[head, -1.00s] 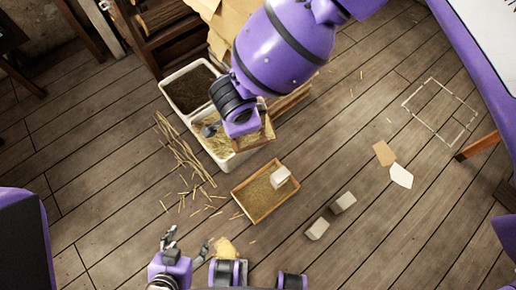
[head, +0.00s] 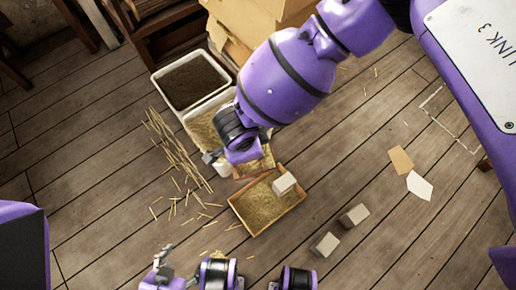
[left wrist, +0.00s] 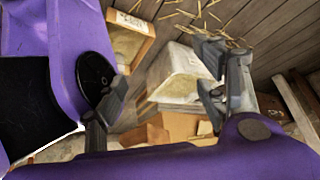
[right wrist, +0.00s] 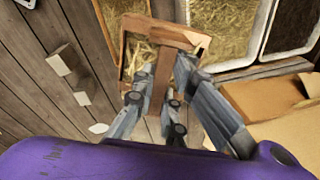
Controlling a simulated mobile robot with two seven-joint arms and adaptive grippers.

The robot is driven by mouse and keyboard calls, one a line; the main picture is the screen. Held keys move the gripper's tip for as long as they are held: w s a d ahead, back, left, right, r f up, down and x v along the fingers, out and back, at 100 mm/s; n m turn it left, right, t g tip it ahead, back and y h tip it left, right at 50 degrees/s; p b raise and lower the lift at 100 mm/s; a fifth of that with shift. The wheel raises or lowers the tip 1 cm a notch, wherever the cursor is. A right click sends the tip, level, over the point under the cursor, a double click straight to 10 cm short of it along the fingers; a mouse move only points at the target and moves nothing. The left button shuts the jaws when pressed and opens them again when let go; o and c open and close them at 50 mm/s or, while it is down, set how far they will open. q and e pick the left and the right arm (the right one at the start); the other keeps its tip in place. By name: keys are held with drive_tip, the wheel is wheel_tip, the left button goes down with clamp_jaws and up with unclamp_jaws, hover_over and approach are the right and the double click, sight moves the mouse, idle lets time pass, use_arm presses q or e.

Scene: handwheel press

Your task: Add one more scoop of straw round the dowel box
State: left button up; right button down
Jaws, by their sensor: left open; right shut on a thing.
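The pale dowel box (head: 285,183) sits in an open wooden crate (head: 296,208) on a bed of straw (head: 262,205). My right gripper (head: 243,160) is shut on a wooden scoop (head: 266,157) holding straw, between the straw bin (head: 190,113) and the crate. The right wrist view shows the scoop (right wrist: 160,36) beyond the fingers (right wrist: 165,95); its handle is partly hidden by them. My left gripper (head: 178,265) is open and empty at the bottom edge of the head view. Its spread fingers (left wrist: 160,95) show in the left wrist view.
A bin of dark material (head: 188,80) stands behind the straw bin. Two pale blocks (head: 354,215) (head: 325,244) and two cards (head: 400,160) (head: 420,186) lie on the floor right of the crate. Loose straw (head: 175,150) lies left. The floor at lower right is clear.

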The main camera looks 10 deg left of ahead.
drive_tip(key=s+f+g+b, duration=0.1)
drive_tip(key=s+f+b, duration=0.1)
drive_tip(key=f+b, duration=0.95)
drive_tip(key=s+f+g+b, duration=0.15)
drive_tip(key=f+b, duration=0.55)
drive_tip(key=f, duration=0.9)
use_arm(q)
wheel_tip(320, 180, down, 24)
drive_tip(key=g+b, duration=0.1)
drive_tip(key=b, duration=0.5)
drive_tip(key=shift+w+m+g, duration=0.25)
drive_tip(key=shift+m+g, duration=0.05)
use_arm(e)
drive_tip(key=w+d+f+g+y, duration=0.2)
drive_tip(key=d+g+y, duration=0.1)
drive_tip(key=d+y, duration=0.4)
drive_tip(key=shift+w+d+f+y, duration=0.3)
drive_tip(key=shift+w+d+f, duration=0.1)
drive_tip(key=shift+d, duration=0.15)
